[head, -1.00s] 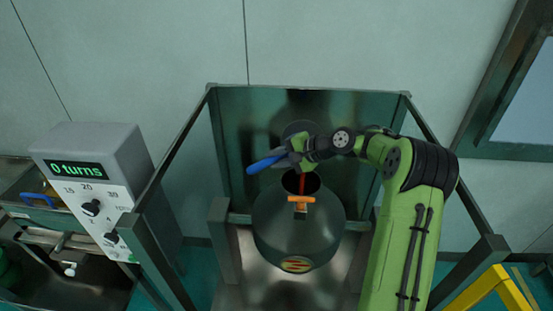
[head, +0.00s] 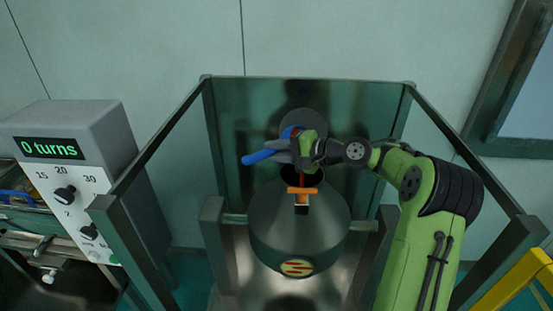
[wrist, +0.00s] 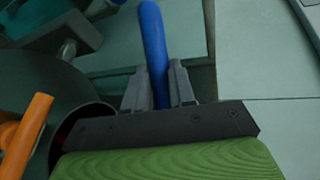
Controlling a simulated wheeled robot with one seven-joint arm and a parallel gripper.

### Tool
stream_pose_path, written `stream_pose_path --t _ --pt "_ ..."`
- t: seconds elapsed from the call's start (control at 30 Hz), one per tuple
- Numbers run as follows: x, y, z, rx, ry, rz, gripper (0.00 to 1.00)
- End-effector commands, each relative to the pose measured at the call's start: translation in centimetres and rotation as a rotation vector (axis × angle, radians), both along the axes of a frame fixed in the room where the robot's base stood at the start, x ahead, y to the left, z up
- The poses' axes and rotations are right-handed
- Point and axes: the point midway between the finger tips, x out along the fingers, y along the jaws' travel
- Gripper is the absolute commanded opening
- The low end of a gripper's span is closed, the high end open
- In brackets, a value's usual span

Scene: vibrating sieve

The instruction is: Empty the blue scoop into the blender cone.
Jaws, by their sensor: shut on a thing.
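The blue scoop's handle (head: 264,156) points left out of my gripper (head: 284,146) in the head view. In the wrist view the blue handle (wrist: 153,40) stands between the two grey fingers (wrist: 158,88), which are shut on it. A small blue and red patch shows just above the gripper; the rest of the scoop is hidden. The grey blender cone (head: 275,232) is below the gripper. Its round mouth is partly covered by the gripper and wrist. A dark red streak shows at the mouth; I cannot tell whether it is falling material.
An orange-handled clamp (head: 303,191) sits at the cone's near rim. A dark frame with clear panels (head: 143,160) surrounds the cone. A grey control box (head: 70,150) reading "0 turns" stands left. A yellow bar (head: 515,285) is at lower right.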

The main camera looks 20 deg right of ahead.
Motion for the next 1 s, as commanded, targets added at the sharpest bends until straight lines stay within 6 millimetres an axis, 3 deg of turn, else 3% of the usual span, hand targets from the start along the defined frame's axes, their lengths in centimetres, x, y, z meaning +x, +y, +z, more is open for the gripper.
stream_pose_path --t 1.0 --pt "-1.1 -0.5 -1.8 0.154 -0.379 0.000 0.00"
